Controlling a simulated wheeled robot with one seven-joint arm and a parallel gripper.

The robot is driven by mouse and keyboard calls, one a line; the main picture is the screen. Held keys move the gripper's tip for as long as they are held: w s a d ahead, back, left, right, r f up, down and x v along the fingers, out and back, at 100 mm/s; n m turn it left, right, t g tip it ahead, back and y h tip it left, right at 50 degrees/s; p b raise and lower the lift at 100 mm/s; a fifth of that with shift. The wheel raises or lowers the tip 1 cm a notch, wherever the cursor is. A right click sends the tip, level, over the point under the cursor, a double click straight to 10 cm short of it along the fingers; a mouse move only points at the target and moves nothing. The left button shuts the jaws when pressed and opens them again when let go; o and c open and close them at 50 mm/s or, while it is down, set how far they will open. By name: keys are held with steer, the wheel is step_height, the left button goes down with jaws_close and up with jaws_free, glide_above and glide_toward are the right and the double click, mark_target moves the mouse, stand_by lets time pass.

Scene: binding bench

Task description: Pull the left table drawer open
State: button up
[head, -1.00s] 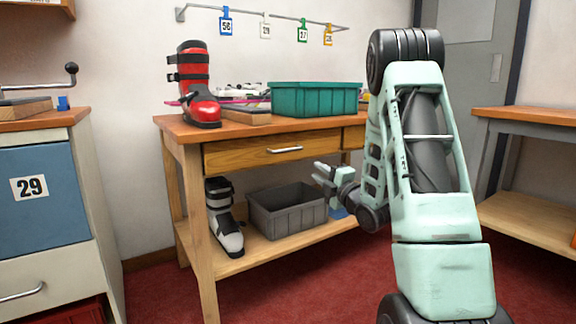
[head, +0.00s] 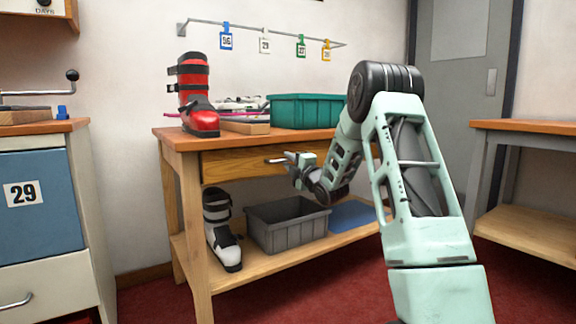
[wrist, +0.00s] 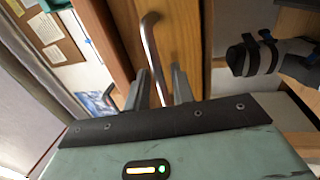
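The left table drawer (head: 235,162) has a wooden front and looks closed under the tabletop in the head view. Its silver bar handle (head: 274,161) is partly covered by my gripper (head: 291,165). In the wrist view the handle (wrist: 152,50) runs between the two grey fingers of my gripper (wrist: 160,88), in front of the wooden drawer front (wrist: 182,35). The fingers stand apart, one on each side of the bar, with gaps showing. My gripper is open around the handle and not closed on it.
The wooden table (head: 180,136) carries a red ski boot (head: 198,100) and a green bin (head: 305,111). Its lower shelf holds a white boot (head: 222,230) and a grey bin (head: 287,224). A blue-fronted cabinet (head: 40,225) stands left. Red floor before the table is clear.

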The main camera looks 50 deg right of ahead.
steer(key=shift+w+d+r, duration=0.1)
steer(key=shift+w+r, duration=0.05)
steer(key=shift+w, duration=0.45)
